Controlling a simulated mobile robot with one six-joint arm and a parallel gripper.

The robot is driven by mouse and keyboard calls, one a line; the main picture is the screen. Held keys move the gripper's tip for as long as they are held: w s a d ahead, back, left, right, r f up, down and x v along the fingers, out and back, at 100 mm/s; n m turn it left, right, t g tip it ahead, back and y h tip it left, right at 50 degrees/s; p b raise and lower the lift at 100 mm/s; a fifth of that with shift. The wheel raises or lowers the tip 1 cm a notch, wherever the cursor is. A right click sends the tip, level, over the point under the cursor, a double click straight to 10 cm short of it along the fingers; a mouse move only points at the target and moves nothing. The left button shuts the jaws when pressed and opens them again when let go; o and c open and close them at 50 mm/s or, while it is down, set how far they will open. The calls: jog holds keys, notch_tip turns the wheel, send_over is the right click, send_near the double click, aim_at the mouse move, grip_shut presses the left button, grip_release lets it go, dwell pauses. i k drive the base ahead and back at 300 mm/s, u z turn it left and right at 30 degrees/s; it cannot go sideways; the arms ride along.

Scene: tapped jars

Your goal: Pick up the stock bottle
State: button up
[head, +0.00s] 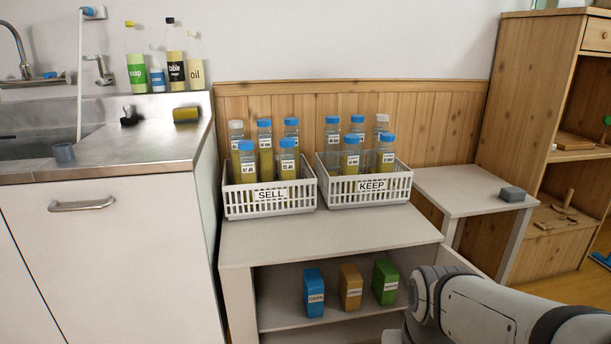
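Two white crates stand side by side on the white cabinet: the SELL crate (270,209) at left and the KEEP crate (370,199) at right. Each holds several upright bottles of yellowish liquid with small white labels, mostly blue-capped. One white-capped bottle (236,140) is at the back left of the SELL crate. Another white-capped bottle (381,128) is at the back right of the KEEP crate. The labels are too small to read, so I cannot tell which is the stock bottle. My arm enters at lower right; my gripper is out of view.
The cabinet top (330,238) is clear before the crates. Blue (314,292), brown (350,287) and green (385,281) boxes stand on the shelf below. Soap, table water and oil bottles stand by the sink. A grey block (512,194) lies on the right side table.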

aim_at(288, 155)
jog(key=u, duration=0.05)
jog(key=i, duration=0.9)
